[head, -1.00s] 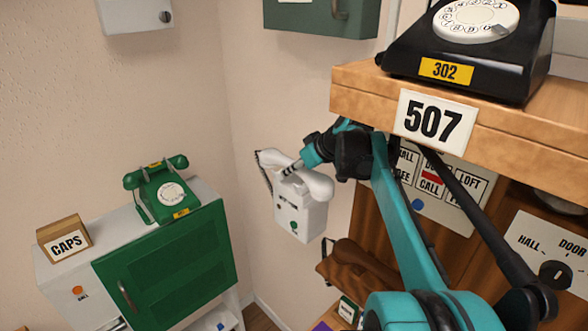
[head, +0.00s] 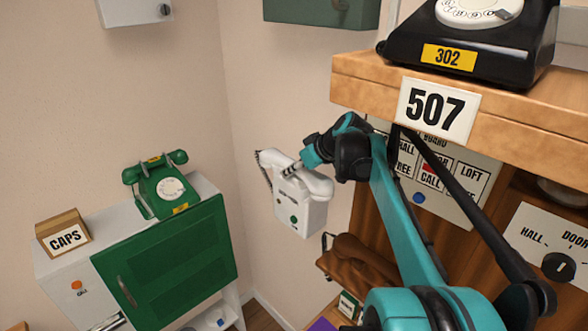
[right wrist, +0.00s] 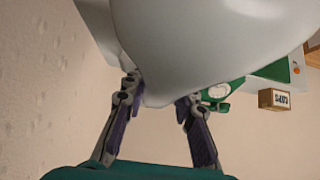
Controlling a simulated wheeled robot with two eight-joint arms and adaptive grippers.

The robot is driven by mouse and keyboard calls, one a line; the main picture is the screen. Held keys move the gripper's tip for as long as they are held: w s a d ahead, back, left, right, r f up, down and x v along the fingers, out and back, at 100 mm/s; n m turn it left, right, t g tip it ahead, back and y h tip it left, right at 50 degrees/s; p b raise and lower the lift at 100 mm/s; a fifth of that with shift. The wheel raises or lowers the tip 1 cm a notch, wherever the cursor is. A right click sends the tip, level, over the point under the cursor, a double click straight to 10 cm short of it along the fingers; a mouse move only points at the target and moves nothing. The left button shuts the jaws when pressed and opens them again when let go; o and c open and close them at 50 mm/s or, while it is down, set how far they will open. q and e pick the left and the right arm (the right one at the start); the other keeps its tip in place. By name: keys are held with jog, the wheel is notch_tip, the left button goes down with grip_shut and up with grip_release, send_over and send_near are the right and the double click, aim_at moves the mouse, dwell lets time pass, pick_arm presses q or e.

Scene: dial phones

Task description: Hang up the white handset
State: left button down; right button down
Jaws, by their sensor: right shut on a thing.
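The white handset (head: 316,184) lies across the upper front of the white wall phone (head: 301,214) in the head view. My right gripper (head: 293,168) is shut on the middle of the handset. In the right wrist view the handset (right wrist: 205,50) fills the top, with the two fingers (right wrist: 158,92) on either side of its lower part. A dark coiled cord (head: 265,170) hangs at the phone's left side. Whether the handset touches its cradle is hidden by the gripper and handset. My left gripper is not in view.
A wooden shelf (head: 362,92) with a black dial phone (head: 480,48) overhangs my right arm. A green dial phone (head: 158,188) and a CAPS box (head: 62,235) stand on the cabinet (head: 165,260) at left. A brown handset-like object (head: 355,262) sits below right of the white phone.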

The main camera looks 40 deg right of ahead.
jog(key=c, duration=1.2)
grip_release()
jog(key=shift+o, duration=0.2)
jog(key=shift+v, duration=3.85)
